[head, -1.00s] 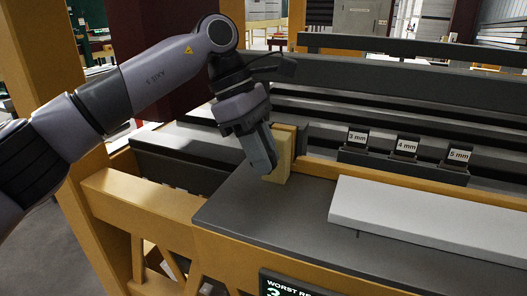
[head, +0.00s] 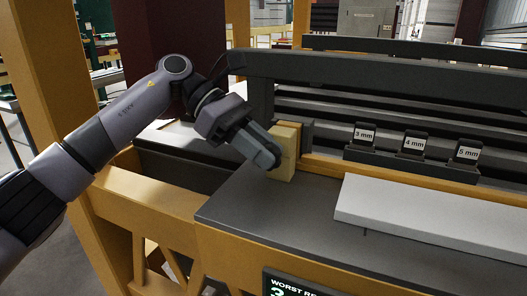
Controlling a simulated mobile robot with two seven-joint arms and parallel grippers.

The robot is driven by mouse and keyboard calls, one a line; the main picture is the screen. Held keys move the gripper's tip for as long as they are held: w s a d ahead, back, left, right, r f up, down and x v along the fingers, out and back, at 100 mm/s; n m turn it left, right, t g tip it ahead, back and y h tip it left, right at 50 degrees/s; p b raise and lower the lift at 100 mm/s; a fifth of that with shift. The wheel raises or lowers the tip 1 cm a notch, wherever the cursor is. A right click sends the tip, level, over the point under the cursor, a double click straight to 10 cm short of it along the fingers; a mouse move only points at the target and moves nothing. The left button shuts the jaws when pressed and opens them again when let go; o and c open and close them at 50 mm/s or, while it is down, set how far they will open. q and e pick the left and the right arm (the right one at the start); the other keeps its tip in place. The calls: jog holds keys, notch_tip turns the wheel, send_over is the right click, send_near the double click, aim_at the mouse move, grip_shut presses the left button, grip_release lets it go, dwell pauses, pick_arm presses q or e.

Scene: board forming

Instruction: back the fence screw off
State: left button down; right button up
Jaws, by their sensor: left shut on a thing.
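A pale yellow wooden fence block (head: 287,150) stands upright at the left end of the low yellow fence rail (head: 400,180), at the back of the dark table. My left gripper (head: 269,158) comes in from the left, tilted down to the right. Its blue-grey fingers are shut against the block's left front side. The fence screw is hidden between or behind the fingers, so its thread and how far it stands out do not show. My right gripper is not in view.
A light grey board (head: 430,213) lies on the dark table (head: 275,215) right of the gripper. Tags marked 3 mm (head: 365,135), 4 mm (head: 413,144) and 5 mm (head: 467,153) stand behind the rail. A dark beam (head: 390,77) spans the back. The table's left front is clear.

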pick_arm(q)
jog(key=shift+w+r, duration=0.1)
dwell(0.3)
jog(key=c, duration=1)
grip_release()
jog(key=v, duration=0.7)
jog(key=shift+a, duration=0.15)
